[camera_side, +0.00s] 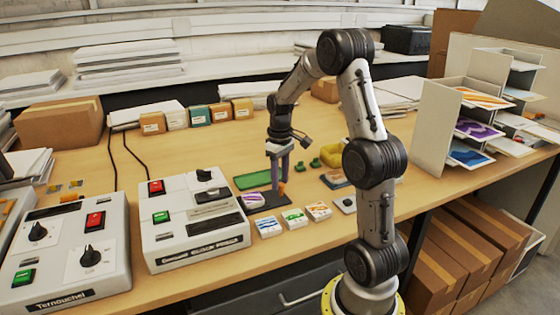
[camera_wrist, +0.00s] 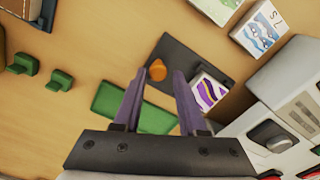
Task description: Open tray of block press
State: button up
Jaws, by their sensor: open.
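The block press (camera_side: 195,222) is a light grey box with a green button, a red switch and a dark knob. Its dark flat tray (camera_side: 268,203) sticks out from the press's right side, also visible in the wrist view (camera_wrist: 195,58). A block with a purple print (camera_wrist: 208,92) lies on the tray near the press. An orange knob (camera_wrist: 157,70) stands at the tray's outer end. My gripper (camera_side: 279,184) points down over the tray, its purple fingers open. In the wrist view the knob shows between the fingertips (camera_wrist: 158,76); contact cannot be told.
A green plate (camera_side: 253,180) lies behind the tray. Several printed blocks (camera_side: 294,217) sit on the table in front. A second machine (camera_side: 68,250) stands at the left, and a rack of prints (camera_side: 470,125) at the right. Small green pieces (camera_wrist: 58,80) lie beyond the plate.

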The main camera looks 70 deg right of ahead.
notch_tip(320, 180, up, 13)
dwell(0.4)
notch_tip(320, 180, up, 4)
jog(key=n, duration=0.2)
send_over(268, 202)
jog(key=s+a+r+n+t+h, duration=0.1)
jog(key=s+a+r+n+t, duration=0.15)
jog(key=a, duration=0.95)
jog(key=s+a+f+t+y, duration=0.1)
jog(key=s+a+f+t, duration=0.2)
jog(key=s+a+f, duration=0.4)
jog(key=s+a+m, duration=0.1)
jog(key=s+a, duration=0.1)
jog(key=s, duration=0.2)
jog(key=shift+s+a+f, duration=0.2)
jog(key=shift+f, duration=0.05)
